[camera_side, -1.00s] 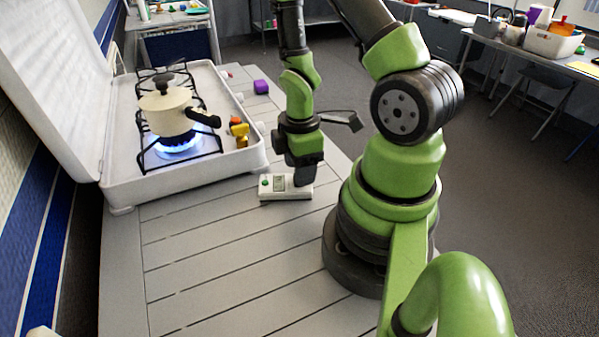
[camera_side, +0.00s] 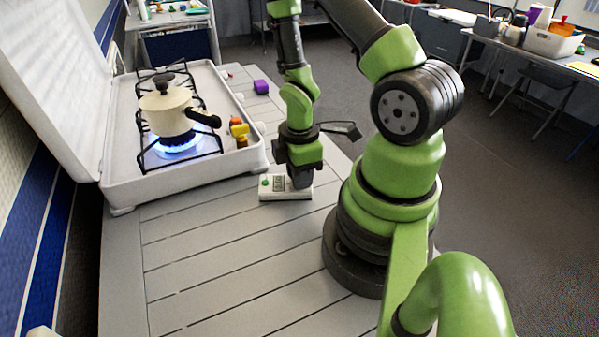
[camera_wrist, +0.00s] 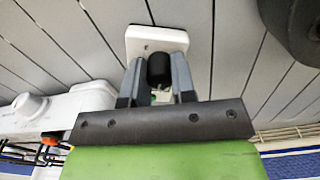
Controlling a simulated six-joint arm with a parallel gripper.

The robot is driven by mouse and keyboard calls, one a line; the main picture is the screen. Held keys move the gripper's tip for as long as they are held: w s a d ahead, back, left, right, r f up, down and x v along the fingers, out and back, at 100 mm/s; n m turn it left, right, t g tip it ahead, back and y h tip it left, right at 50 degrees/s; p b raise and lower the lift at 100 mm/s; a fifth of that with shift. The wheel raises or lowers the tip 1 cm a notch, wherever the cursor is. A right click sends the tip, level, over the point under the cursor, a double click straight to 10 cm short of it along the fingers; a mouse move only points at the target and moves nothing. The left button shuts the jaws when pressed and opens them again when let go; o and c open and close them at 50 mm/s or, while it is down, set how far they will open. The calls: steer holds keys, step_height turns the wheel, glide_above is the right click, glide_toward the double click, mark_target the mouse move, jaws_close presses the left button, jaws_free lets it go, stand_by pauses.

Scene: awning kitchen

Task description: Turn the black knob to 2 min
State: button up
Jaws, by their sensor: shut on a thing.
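A small white timer (camera_side: 270,194) with a green button and a grey display lies on the slatted table in the side view. It also shows in the wrist view (camera_wrist: 140,36). Its black knob (camera_wrist: 159,70) stands between my two fingers in the wrist view. My gripper (camera_side: 300,184) points down over the right end of the timer. In the wrist view my gripper (camera_wrist: 158,76) is shut on the black knob, one finger on each side. The knob is hidden behind the fingers in the side view. I cannot read its setting or the display.
A white camp stove (camera_side: 122,187) with its lid open stands left of the timer. A cream pot (camera_side: 166,113) sits over a lit blue flame, its black handle toward me. The front table is clear.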

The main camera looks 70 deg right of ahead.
steer(key=shift+m, duration=0.3)
steer(key=m, duration=0.3)
steer(key=shift+m, duration=2.5)
steer(key=o, duration=0.9)
steer(key=shift+r, duration=0.1)
step_height(320, 180, up, 10)
steer(key=shift+f, duration=0.1)
